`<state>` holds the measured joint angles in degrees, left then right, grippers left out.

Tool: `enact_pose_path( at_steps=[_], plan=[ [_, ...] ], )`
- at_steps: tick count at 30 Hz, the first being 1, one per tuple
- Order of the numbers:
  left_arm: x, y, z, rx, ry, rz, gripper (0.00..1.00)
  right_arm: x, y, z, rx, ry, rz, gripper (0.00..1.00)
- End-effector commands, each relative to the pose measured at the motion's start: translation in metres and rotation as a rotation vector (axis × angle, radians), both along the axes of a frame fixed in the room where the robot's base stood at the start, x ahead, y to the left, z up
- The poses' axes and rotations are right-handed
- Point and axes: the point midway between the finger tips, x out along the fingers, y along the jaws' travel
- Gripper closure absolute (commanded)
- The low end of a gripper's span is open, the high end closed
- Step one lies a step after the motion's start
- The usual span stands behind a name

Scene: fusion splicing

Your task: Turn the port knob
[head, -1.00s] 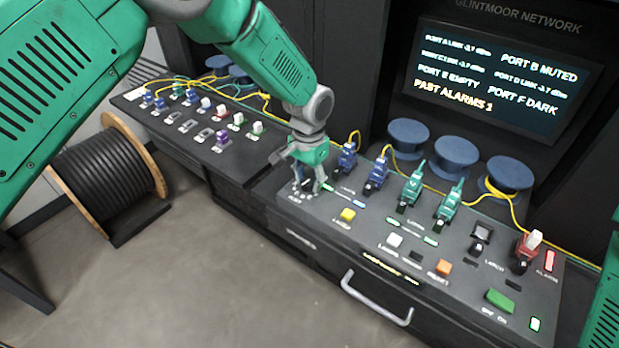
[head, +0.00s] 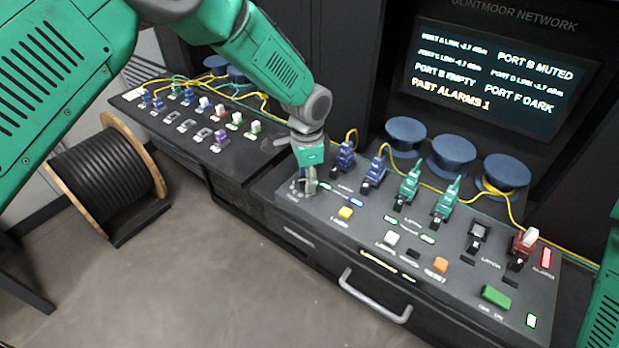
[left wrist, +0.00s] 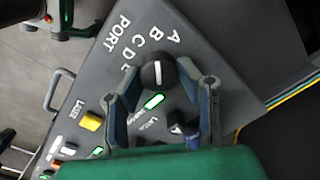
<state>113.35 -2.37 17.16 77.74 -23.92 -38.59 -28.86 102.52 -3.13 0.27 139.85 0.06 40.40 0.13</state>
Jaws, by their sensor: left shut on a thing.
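The port knob (left wrist: 158,72) is a round black knob with a white line, on the sloped dark console panel. In the left wrist view it sits between the fingertips of my left gripper (left wrist: 163,80), which is shut on it. The letters A, B, C, D and a partly covered one stand in an arc beside it, above the word PORT. The white line runs nearly upright in that view, roughly toward B. In the head view my left gripper (head: 304,186) is at the panel's left end and mostly hides the knob. My right gripper is out of view.
A yellow laser button (head: 345,213) and blue plugs (head: 344,158) with yellow fibres are close to the gripper. Green plugs (head: 409,184) stand farther right. A screen (head: 497,78) hangs behind, reading PORT B MUTED. A drawer handle (head: 375,300) juts from the front.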

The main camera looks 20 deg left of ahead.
Motion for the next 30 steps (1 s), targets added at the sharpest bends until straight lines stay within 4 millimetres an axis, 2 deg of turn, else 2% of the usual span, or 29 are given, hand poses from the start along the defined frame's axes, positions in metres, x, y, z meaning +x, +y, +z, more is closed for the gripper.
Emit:
enact_pose_path(
  at_steps=[13,14,15,25,30],
  plan=[
    [-0.002,0.006,-0.001,0.008,0.009,-0.007,0.99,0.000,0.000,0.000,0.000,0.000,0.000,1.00],
    [-0.002,0.006,-0.001,0.008,0.009,-0.007,0.63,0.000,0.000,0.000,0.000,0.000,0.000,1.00],
    [-0.002,0.006,-0.001,0.008,0.009,-0.007,0.50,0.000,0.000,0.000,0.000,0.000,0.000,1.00],
    [0.001,0.001,0.000,0.005,0.005,-0.008,0.50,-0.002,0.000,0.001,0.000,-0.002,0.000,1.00],
    [0.002,0.001,0.018,0.004,0.000,-0.007,0.50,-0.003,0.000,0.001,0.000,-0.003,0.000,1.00]
  ],
)
